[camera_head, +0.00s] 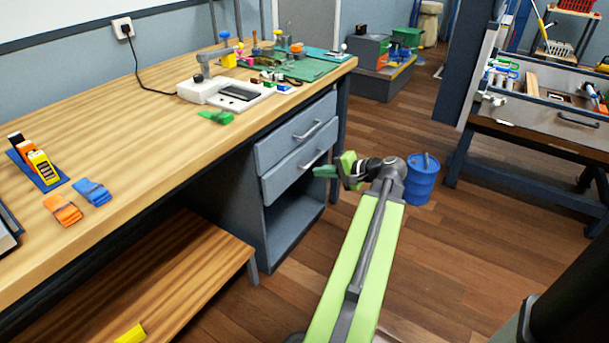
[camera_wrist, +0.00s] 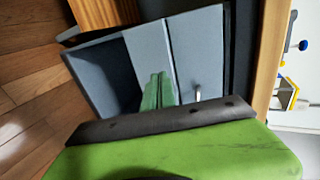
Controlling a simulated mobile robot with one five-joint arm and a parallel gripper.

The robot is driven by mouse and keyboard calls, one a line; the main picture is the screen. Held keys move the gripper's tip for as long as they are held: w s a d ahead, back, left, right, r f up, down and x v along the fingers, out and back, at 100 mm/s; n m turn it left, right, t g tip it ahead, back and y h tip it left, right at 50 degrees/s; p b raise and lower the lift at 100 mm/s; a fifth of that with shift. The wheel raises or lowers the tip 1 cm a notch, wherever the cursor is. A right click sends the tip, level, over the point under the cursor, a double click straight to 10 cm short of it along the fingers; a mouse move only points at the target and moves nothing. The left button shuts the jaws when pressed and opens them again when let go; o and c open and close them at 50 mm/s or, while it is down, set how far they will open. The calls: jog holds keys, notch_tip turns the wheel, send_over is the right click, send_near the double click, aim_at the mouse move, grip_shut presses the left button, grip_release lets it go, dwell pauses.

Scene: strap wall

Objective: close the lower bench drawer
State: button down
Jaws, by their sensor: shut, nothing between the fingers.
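The grey bench cabinet holds two drawers, one above the other. The lower bench drawer (camera_head: 285,180) has a bar handle (camera_head: 313,161) and sits just below the upper drawer (camera_head: 290,137). Its front looks nearly in line with the upper one; I cannot tell whether a small gap remains. The lower front (camera_wrist: 148,45) also shows in the wrist view, turned sideways. My gripper (camera_head: 322,172) is shut and empty, its green fingertips (camera_wrist: 158,85) pointing at the lower drawer front near its handle side. Contact cannot be told. The gripper hides the lower handle in the wrist view.
An open shelf space (camera_head: 293,222) lies below the drawers. The wooden benchtop (camera_head: 160,120) carries a scale and small parts. A low wooden shelf (camera_head: 190,270) is at left. A blue drum (camera_head: 421,182) stands on the floor behind my arm.

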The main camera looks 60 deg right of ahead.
notch_tip(320, 180, down, 3)
jog(key=b, duration=0.2)
jog(key=t+b, duration=0.1)
jog(key=b, duration=0.2)
send_near(281, 166)
notch_tip(281, 166, down, 3)
jog(key=w, duration=0.5)
jog(key=shift+w+f, duration=0.1)
jog(key=shift+w, duration=0.45)
jog(key=shift+w, duration=0.1)
jog(key=shift+w, duration=1.15)
jog(key=shift+s, duration=0.1)
